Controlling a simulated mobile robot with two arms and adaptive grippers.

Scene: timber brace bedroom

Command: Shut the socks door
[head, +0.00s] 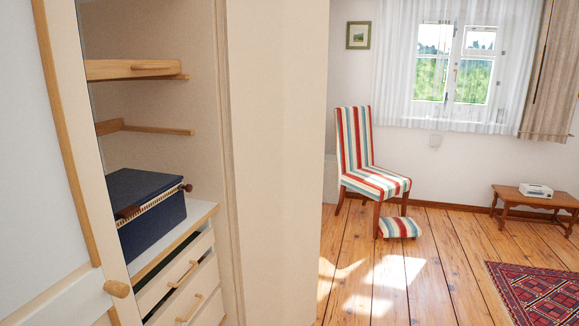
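A white door with a wooden edge strip (70,140) stands at the left in the head view, with a round wooden knob (117,289) low on it. Beside it, the cupboard interior (150,95) is exposed, so the cupboard is open. A tall cream panel (275,160) stands to the right of the opening; I cannot tell whether it is a second door or the cupboard's side. No socks or label show, so I cannot tell for sure which is the socks door. Neither of my grippers is in view.
Inside are wooden shelves (130,68), a dark blue box (150,205) and drawers with wooden handles (182,273). The wooden floor (430,280) between is clear.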

